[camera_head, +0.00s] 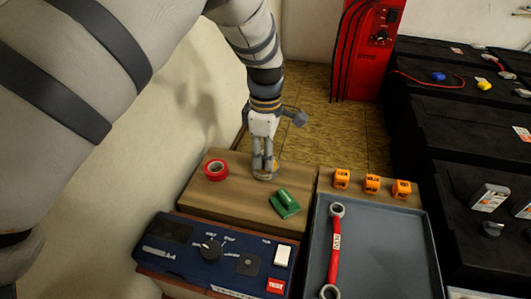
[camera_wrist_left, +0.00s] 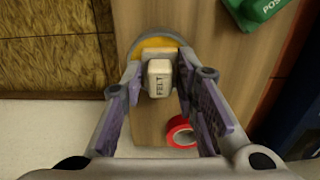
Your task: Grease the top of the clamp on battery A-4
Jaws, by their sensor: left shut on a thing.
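My left gripper (camera_head: 263,162) is shut on a pale block marked FELT (camera_wrist_left: 159,79), which shows between the fingers in the left wrist view. The gripper points down at the wooden board. A round grey tin with a yellow filling (camera_wrist_left: 153,45) is at the fingertips; its rim also shows in the head view (camera_head: 265,175). I cannot tell whether the felt touches the filling. Black batteries (camera_head: 440,135) stand at the right with several terminals and clamps; I cannot read which is A-4. My right gripper is not in view.
A grey tray (camera_head: 375,245) holds a red-handled wrench (camera_head: 335,250). A blue tester (camera_head: 220,255) is in front, a red cabinet (camera_head: 371,50) behind.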

